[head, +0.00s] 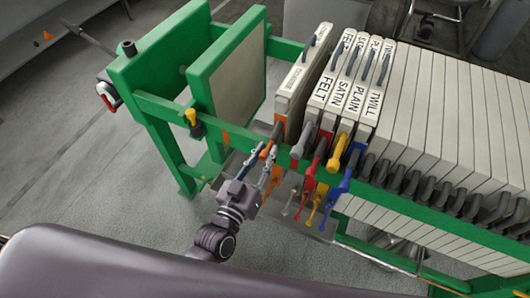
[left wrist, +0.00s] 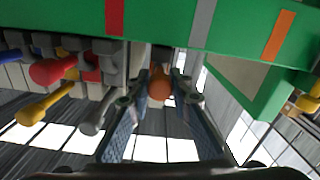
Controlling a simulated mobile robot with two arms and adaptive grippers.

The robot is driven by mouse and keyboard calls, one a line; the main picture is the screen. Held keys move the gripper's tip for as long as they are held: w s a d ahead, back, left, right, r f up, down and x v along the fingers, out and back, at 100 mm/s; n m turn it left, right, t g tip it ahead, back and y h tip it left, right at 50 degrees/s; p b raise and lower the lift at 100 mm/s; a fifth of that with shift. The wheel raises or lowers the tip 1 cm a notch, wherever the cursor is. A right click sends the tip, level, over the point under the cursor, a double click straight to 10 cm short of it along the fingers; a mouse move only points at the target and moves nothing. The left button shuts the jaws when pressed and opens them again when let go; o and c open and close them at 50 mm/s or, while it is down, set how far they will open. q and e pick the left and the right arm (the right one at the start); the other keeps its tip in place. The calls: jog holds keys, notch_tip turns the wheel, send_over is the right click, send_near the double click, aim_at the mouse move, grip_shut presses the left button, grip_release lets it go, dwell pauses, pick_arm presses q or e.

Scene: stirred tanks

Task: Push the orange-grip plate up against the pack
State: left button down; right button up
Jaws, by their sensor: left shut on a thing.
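The orange-grip plate (head: 290,92) is a pale upright plate hanging in the green press frame at the left of the pack. Its orange grip (head: 267,150) points toward me; in the left wrist view the round orange end of the grip (left wrist: 159,86) sits between my fingers. My left gripper (head: 262,165) is shut on that grip. The pack (head: 420,95) stands to the right, beginning with plates marked FELT, SATIN, PLAIN and TWILL. A narrow gap shows between the orange-grip plate and the FELT plate (head: 318,98). My right gripper is not in view.
The green side rail (head: 230,135) carries the plate handles. A grey handle (left wrist: 95,118) and red handle (left wrist: 55,70) lie close beside my fingers in the left wrist view. The green end plate (head: 215,75) stands left, with open room before the orange-grip plate.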

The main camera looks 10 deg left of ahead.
pick_arm(q)
jog(key=shift+d, duration=0.1)
jog(key=d, duration=0.2)
jog(key=s+d, duration=0.1)
jog(key=d, duration=0.1)
jog(key=shift+s+f+p, duration=0.1)
jog(key=shift+p, duration=0.3)
jog(key=c, duration=2.2)
grip_release()
jog(key=o, duration=0.5)
jog(key=shift+d, duration=0.25)
jog(key=shift+c, duration=0.2)
jog(key=shift+a, duration=0.15)
